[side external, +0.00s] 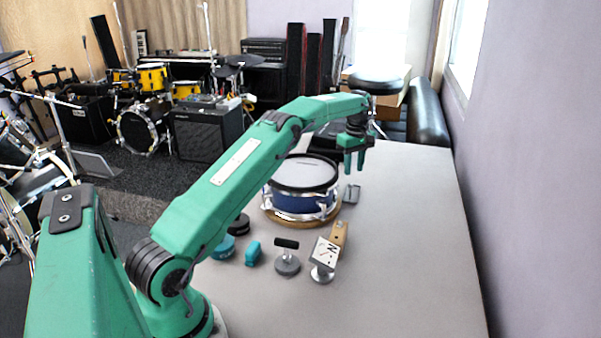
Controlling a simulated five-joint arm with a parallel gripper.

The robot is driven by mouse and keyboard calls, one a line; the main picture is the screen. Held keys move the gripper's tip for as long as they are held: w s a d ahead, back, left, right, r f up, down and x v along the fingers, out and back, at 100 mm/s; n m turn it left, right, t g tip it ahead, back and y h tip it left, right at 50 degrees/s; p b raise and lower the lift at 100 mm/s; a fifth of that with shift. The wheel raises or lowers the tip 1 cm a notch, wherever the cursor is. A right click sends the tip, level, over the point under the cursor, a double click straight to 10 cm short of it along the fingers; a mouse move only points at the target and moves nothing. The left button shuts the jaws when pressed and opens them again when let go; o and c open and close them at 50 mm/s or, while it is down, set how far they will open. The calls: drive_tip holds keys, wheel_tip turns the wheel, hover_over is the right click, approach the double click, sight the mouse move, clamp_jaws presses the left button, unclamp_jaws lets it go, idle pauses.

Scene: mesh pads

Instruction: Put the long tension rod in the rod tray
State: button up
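My gripper (354,164) is in the air to the upper right of the blue drum (299,203). Its two fingers point down, with a narrow gap between them, and I see nothing held. I cannot make out a long tension rod. No thing is clearly the rod tray. A small grey metal piece (351,194) lies right of the drum, below my gripper in the picture. A tan, narrow piece (339,233) lies nearer the camera, partly behind a white marked plate (325,252); I cannot tell what either is.
The drum stands on a round wooden base. A black-handled piece with a grey round foot (287,264), a teal block (252,252), a teal round piece (225,246) and a black round piece (239,225) are left of the plate. The table's right side (410,240) is clear.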

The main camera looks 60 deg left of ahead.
wheel_tip(320, 180, up, 7)
idle(0.5)
idle(0.5)
drive_tip(key=s+d+r+m+t, duration=0.2)
drive_tip(key=s+d+r+m, duration=0.25)
drive_tip(key=d+r, duration=0.6)
drive_tip(key=s+d+r+m+t, duration=0.1)
drive_tip(key=s+d+r+m, duration=0.5)
drive_tip(key=s, duration=0.3)
drive_tip(key=s+d+f+m+t, duration=0.1)
drive_tip(key=s+d+f+m, duration=0.1)
drive_tip(key=s, duration=0.5)
drive_tip(key=s+d+f+m, duration=0.3)
drive_tip(key=s+d+f, duration=0.1)
drive_tip(key=s, duration=0.4)
drive_tip(key=s+d+f+m+t, duration=0.1)
drive_tip(key=s+d+f+m, duration=0.1)
drive_tip(key=s, duration=0.6)
drive_tip(key=d+f, duration=0.1)
drive_tip(key=d, duration=0.1)
drive_tip(key=shift+s+d+f+m+t, duration=0.15)
drive_tip(key=shift+s+d+m+t, duration=0.1)
drive_tip(key=shift+d+m+t, duration=0.1)
